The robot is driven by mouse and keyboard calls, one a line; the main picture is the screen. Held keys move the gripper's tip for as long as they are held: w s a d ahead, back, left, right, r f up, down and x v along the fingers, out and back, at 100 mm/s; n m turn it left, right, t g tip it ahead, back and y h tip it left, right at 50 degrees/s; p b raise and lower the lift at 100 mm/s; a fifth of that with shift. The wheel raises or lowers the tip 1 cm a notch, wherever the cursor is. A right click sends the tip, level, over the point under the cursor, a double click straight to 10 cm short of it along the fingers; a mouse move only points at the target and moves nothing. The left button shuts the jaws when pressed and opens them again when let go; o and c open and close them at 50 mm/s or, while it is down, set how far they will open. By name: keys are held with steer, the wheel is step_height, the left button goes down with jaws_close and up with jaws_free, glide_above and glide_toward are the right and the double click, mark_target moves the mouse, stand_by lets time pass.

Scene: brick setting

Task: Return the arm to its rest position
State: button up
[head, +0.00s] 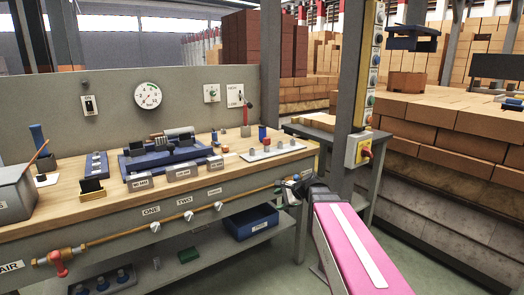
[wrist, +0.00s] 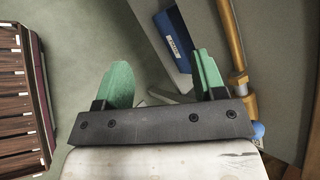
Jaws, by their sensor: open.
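My arm, pink with a white stripe, shows at the lower right of the head view, reaching toward the bench's right end. My gripper (wrist: 160,85) shows in the wrist view with its two green fingers spread well apart. Nothing is between the fingers; grey floor shows behind them. In the head view the gripper is mostly hidden by my own arm, so its exact distance from the bench cannot be told.
The workbench (head: 140,195) fills the left, with a brass pipe (head: 130,237) along its front. A blue bin (head: 250,222) sits on the lower shelf and also shows in the wrist view (wrist: 173,42).

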steer(key=s+d+f+n+g+h, duration=0.2)
steer(key=s+d+f+n+h, duration=0.2)
steer(key=s+f, duration=0.4)
steer(key=s+d+f+n+g+h, duration=0.2)
steer(key=s+d+f+n+h, duration=0.2)
steer(key=s+d+f+n, duration=0.2)
steer(key=s+f+n, duration=0.1)
steer(key=s+n, duration=0.1)
steer(key=shift+s+d+f+n+g, duration=0.25)
steer(key=shift+s+f+n+g, duration=0.05)
steer(key=shift+f+n+g, duration=0.1)
